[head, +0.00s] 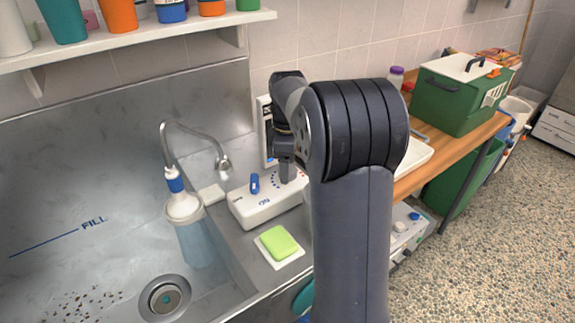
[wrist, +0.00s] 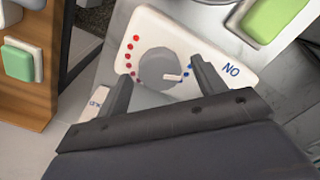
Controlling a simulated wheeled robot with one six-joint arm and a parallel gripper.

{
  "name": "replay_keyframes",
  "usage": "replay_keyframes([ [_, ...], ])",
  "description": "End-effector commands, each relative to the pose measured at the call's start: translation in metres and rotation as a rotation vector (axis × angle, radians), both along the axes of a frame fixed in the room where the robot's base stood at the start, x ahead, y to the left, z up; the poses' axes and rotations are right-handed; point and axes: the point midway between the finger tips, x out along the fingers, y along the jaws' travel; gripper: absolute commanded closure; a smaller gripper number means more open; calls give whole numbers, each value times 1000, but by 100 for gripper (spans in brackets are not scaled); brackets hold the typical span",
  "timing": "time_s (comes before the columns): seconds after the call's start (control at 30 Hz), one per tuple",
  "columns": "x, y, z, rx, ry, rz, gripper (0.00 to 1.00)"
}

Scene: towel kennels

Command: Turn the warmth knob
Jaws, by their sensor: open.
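The warmth knob is a round grey dial (wrist: 156,62) with a white pointer mark, on a white control box (head: 262,207). In the wrist view red dots curve around its left side and blue dots lie at its lower right, on the white box face (wrist: 190,35). My gripper (wrist: 161,72) is open, with one finger on each side of the knob in the picture and a gap on both sides. In the head view my gripper (head: 285,172) points down over the right part of the box, and the knob is mostly hidden there.
A blue switch (head: 254,183) stands up on the box, left of my gripper. A green sponge (head: 277,243) lies in front. The steel sink (head: 110,225) with a curved tap (head: 166,140) is left. A green case (head: 455,100) stands on the wooden counter at right.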

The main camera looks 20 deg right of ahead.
Motion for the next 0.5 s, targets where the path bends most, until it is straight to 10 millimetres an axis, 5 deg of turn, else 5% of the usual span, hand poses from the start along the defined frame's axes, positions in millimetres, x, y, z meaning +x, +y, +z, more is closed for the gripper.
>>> replay_keyframes([
  [0.33, 0, 0, -4, -1, -1, 0, 35],
  [0.5, 0, 0, -3, -1, -1, 0, 49],
])
